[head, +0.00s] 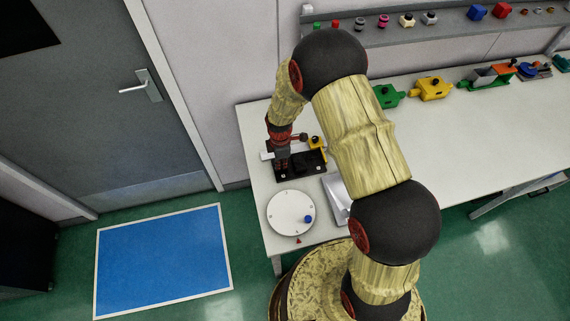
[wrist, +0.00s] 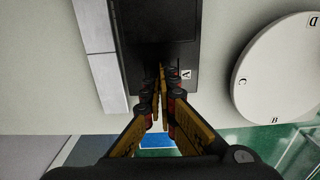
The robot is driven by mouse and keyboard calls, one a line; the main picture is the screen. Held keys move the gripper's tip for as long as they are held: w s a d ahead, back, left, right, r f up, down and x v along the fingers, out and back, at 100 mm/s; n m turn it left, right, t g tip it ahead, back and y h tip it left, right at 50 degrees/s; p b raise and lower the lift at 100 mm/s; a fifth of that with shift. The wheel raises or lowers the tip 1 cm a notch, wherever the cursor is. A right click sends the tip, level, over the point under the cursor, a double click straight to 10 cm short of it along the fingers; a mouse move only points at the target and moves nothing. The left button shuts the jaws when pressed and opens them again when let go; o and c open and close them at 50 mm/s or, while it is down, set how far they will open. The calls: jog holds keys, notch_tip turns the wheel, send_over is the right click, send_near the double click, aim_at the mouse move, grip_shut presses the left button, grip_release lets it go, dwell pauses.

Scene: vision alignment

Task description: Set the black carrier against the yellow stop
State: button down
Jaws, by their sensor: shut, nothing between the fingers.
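A black base or carrier (head: 312,170) lies on the table at the left end, with a darker raised block on it; I cannot tell clearly which part is the carrier. The yellow stop (head: 317,141) seems to be the small yellow piece with a dark top at its far right side. My gripper (head: 281,164) points down at the left part of the black piece, fingers shut and empty. In the wrist view its fingertips (wrist: 159,76) are over the edge of the black surface (wrist: 150,30), beside an "A" label. Contact cannot be told. The yellow stop is not visible there.
A white turntable (head: 290,214) with a blue knob stands in front, and shows lettered in the wrist view (wrist: 285,75). A white block (head: 266,156) is left of the black piece. A grey tray (head: 337,196) is partly behind my arm. Green and yellow fixtures (head: 431,89) stand farther right.

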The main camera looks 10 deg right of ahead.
jog(key=shift+a, duration=1.05)
notch_tip(320, 180, up, 10)
jog(key=shift+d, duration=0.2)
jog(key=s+d+r+m+t+b, duration=0.2)
jog(key=s+d+r+m+b, duration=0.1)
jog(key=s+r+m+b, duration=0.4)
jog(key=s+d+r+m+t+b, duration=0.3)
jog(key=s+r+m+b, duration=0.4)
jog(key=s, duration=0.9)
notch_tip(320, 180, up, 5)
jog(key=d+m, duration=0.1)
jog(key=m, duration=0.2)
jog(key=shift+s+d+m+t, duration=0.3)
jog(key=shift+m, duration=0.1)
